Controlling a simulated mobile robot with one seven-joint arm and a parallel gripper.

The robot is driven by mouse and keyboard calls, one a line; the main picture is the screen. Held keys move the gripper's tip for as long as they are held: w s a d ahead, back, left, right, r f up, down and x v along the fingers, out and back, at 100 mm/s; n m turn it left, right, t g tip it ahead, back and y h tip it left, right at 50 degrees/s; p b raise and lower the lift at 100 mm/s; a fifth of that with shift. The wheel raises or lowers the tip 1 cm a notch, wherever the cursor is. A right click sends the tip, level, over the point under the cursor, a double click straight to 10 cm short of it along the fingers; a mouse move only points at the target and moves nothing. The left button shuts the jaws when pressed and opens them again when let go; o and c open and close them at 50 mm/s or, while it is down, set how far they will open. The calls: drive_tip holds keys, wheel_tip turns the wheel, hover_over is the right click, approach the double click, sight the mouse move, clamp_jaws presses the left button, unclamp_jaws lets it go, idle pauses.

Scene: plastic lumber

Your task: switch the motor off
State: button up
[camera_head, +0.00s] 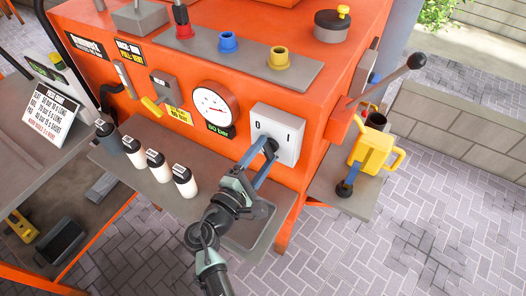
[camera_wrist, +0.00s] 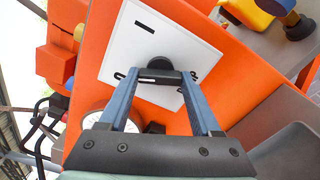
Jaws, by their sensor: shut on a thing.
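The motor switch is a white box (camera_head: 288,124) marked 0 and I on the front of the orange machine (camera_head: 325,84). It also shows in the wrist view as a tilted white plate (camera_wrist: 133,58). Its dark knob (camera_wrist: 172,64) sits in the middle of the plate. My gripper (camera_head: 268,149) reaches up to the switch from below. Its two blue fingers, also in the wrist view (camera_wrist: 160,78), are shut on the knob's handle, one on each side. The fingers partly hide the knob, so which mark it points to cannot be told.
A pressure gauge (camera_head: 213,108) sits left of the switch. Several small bottles (camera_head: 157,164) stand on the grey shelf below. A yellow watering can (camera_head: 373,152) and a long lever (camera_head: 388,76) are at the right. Coloured buttons line the panel (camera_head: 255,62) above.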

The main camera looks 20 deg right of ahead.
drive_tip(key=shift+n+p, duration=0.3)
drive_tip(key=shift+n, duration=0.9)
drive_tip(key=shift+f, duration=0.1)
drive_tip(key=o, duration=1.4)
drive_tip(key=b+v, duration=0.2)
drive_tip(key=v, duration=1.1)
